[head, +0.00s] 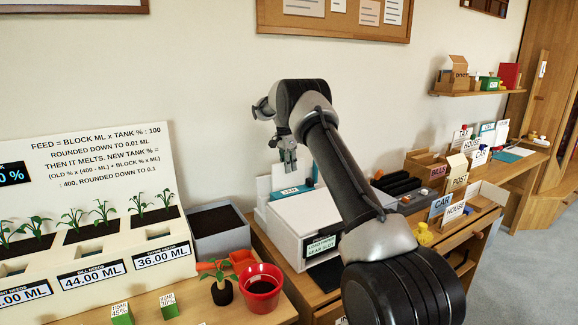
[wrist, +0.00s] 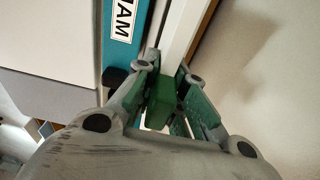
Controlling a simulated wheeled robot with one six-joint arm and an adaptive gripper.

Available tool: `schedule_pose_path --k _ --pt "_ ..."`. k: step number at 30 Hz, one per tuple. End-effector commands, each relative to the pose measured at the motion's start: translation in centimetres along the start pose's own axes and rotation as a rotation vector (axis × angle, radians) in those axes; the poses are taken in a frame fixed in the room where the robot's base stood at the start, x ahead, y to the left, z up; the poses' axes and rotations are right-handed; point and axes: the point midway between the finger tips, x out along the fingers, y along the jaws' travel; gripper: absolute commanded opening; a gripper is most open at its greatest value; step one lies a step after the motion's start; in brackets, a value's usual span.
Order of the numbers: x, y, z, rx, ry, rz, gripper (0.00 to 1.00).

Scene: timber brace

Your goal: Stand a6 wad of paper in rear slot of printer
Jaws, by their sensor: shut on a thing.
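The white printer (head: 310,215) stands on the wooden bench, with a teal strip and a white label on its top; a sign on its front mentions a rear slot. My gripper (head: 288,166) is above the back of the printer, pointing down. In the wrist view my gripper (wrist: 165,95) is shut on a thin white piece, seemingly the wad of paper (wrist: 184,32), seen edge-on beside the teal strip (wrist: 124,40). In the head view, white upright sheets show below and behind the fingers. The slot opening is hidden, so I cannot tell whether the wad is in it.
A grey box (head: 220,232), a red pot (head: 260,288) and a planter panel (head: 100,205) stand left of the printer. The wall is close behind the printer.

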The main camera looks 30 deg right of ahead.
Motion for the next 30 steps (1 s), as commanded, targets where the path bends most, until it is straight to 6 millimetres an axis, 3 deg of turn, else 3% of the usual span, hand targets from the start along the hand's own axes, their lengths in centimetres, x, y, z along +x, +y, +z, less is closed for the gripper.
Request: schedule_pose_path --k 13,14,17,25,30 --pt "0.47 0.02 0.03 0.001 0.07 0.001 0.0" --pt "0.48 0.02 0.02 0.001 0.07 0.001 0.18" --pt "0.5 0.03 0.03 0.001 0.07 0.001 0.36" --pt "0.46 0.01 0.05 0.0 0.07 0.001 0.37" --pt "0.46 0.01 0.07 0.0 0.07 0.001 0.6"
